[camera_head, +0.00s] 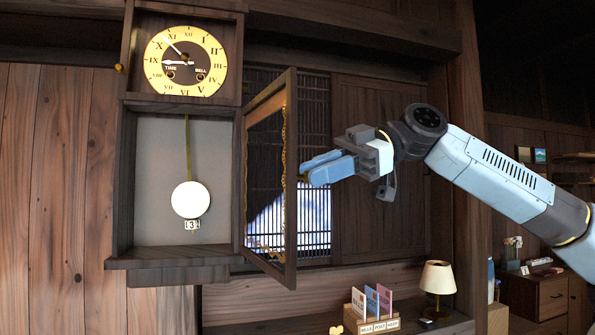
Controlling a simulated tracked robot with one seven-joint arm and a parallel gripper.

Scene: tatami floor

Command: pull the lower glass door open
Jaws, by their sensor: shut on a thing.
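The lower glass door (290,120) of the wall clock (127,185) stands swung open to the right, hinged at the right side of the clock's lower case. It is a dark wooden frame with gold trim on its pane. My gripper (305,173), with blue fingers, reaches in from the right and is shut at the door's free edge, on what looks like a small brass knob mostly hidden by the fingers. Inside the open case, a white pendulum disc (191,200) hangs on a brass rod above a small plate marked 3.
The yellow clock dial (186,50) is above the case. A small brass knob (119,68) sticks out at its left. Below the door stand a letter holder (372,325) with cards and a lit lamp (438,280). A lattice window (318,150) is behind the door.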

